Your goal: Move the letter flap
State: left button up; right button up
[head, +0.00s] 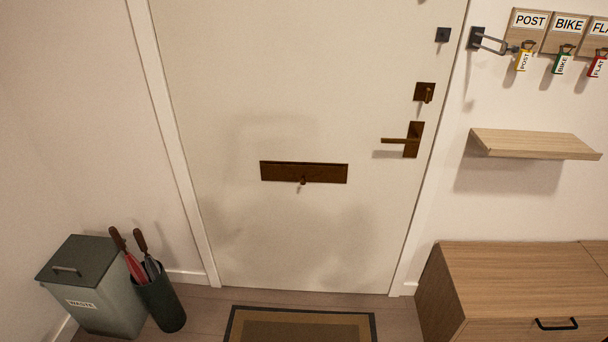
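The letter flap (303,172) is a brown, bronze-like horizontal plate in the middle of the white door (290,90). It looks flat against the door. A small knob (302,181) sits at its lower middle. Neither of my grippers shows in the head view, so nothing of mine is seen touching the flap.
The door has a brown lever handle (402,140) and a lock (424,93). A grey waste bin (107,295) and an umbrella stand (161,301) are at lower left. A doormat (300,331) lies before the door. A wooden shelf (535,144) and cabinet (520,280) are at right.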

aim_at(303, 174)
jog(key=i+l+z, duration=0.15)
jog(key=l, duration=0.15)
jog(key=l+z, duration=0.15)
jog(key=l, duration=0.2)
jog(key=i+l+z, duration=0.15)
jog(key=i+j, duration=0.1)
jog(key=i, duration=0.4)
